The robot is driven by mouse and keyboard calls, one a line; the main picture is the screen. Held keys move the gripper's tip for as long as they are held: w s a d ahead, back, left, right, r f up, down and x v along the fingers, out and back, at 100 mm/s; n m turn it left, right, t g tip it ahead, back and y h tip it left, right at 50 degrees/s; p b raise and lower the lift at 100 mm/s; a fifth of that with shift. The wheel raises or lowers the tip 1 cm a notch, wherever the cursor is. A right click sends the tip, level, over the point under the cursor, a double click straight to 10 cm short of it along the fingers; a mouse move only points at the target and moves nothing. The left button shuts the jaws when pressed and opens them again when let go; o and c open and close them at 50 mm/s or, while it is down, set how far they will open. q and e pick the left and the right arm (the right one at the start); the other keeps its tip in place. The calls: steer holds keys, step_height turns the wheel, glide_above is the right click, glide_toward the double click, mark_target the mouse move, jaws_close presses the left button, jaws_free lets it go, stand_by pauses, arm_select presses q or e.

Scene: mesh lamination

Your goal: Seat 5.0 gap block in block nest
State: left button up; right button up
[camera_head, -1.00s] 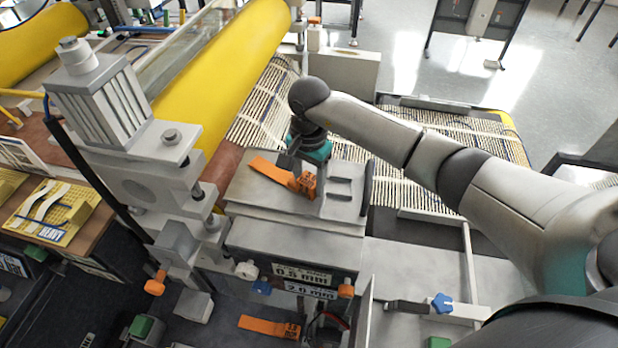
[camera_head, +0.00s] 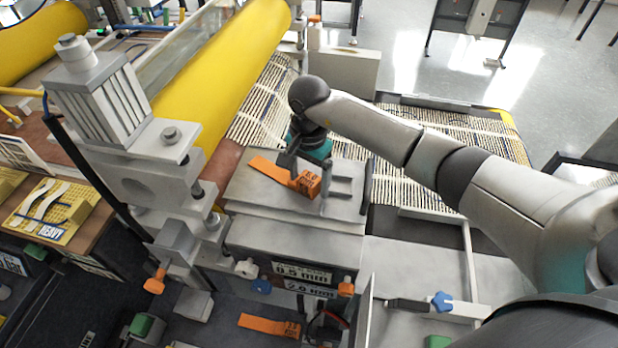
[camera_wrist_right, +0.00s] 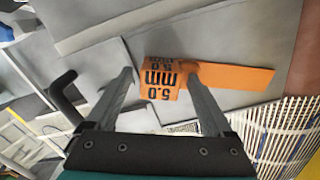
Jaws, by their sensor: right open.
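The orange 5.0 gap block (camera_head: 308,183), with its long flat orange tongue (camera_head: 265,168), lies on a grey metal top (camera_head: 240,192). In the right wrist view, the block (camera_wrist_right: 160,77) shows its "5.0 mm" print, and its tongue points right. My right gripper (camera_head: 309,170) is open at the block. In the wrist view its fingers (camera_wrist_right: 158,78) are apart, one on each side of the block's printed end; I cannot tell whether either touches it. The nest cannot be told apart clearly; a small raised grey fitting (camera_head: 342,187) stands right of the block. My left gripper is not in view.
A second orange tongued block (camera_head: 268,326) lies lower down, in front of plates marked 0.5 mm and 2.0 mm (camera_head: 303,272). A yellow roller (camera_head: 225,65) and a grey clamp column (camera_head: 165,165) stand left. A slatted mesh (camera_head: 450,130) lies behind my right arm.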

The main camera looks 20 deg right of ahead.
step_height(320, 180, up, 12)
steer(key=b, duration=0.2)
stand_by(0.6)
